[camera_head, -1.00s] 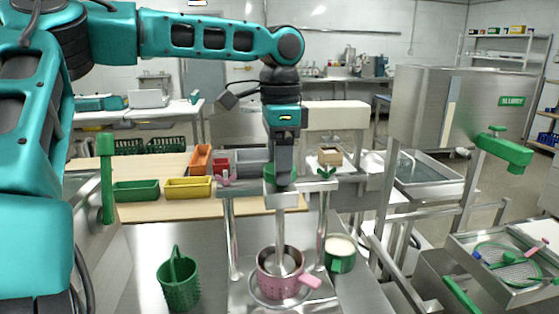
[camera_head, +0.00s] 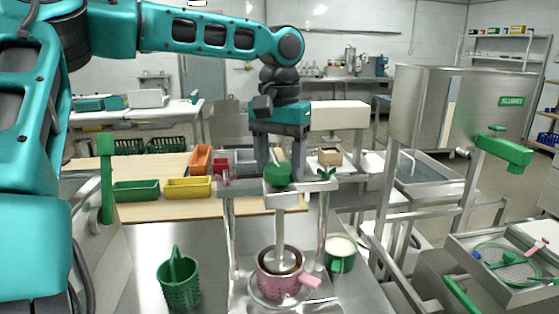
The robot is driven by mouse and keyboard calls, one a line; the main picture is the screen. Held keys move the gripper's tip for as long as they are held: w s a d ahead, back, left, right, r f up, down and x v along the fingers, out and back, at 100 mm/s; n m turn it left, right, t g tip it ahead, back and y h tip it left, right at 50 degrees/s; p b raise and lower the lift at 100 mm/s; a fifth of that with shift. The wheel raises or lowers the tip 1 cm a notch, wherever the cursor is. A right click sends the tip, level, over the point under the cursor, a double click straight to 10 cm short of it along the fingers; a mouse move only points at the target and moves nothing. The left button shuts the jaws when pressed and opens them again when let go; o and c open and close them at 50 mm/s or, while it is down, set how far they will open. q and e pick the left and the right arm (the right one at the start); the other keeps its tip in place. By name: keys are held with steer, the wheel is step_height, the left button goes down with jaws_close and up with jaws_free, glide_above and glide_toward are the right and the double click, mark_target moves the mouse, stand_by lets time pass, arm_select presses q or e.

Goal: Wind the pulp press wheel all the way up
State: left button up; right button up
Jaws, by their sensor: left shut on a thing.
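The green pulp press wheel (camera_head: 278,174) sits at the top of the press screw (camera_head: 280,222). The screw runs down from the press crossbar (camera_head: 310,187) to a round metal plate (camera_head: 280,264) in the mouth of a pink perforated pot (camera_head: 278,284). My left gripper (camera_head: 280,168) points straight down over the wheel, its two fingers to either side, and is shut on it. The fingers partly hide the wheel. My right gripper is out of view.
A green perforated basket (camera_head: 180,284) stands left of the press, and a green mug (camera_head: 340,255) with pale contents stands close to its right post. Green (camera_head: 136,191) and yellow (camera_head: 187,188) bins lie behind on the wooden board. A steel machine (camera_head: 440,108) stands at the right.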

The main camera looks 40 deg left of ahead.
mark_target(280, 167)
arm_select(q)
steer(key=shift+n, duration=2.2)
steer(key=shift+r, duration=0.1)
steer(key=o, duration=1.1)
steer(key=shift+c, duration=0.2)
step_height(280, 167, up, 13)
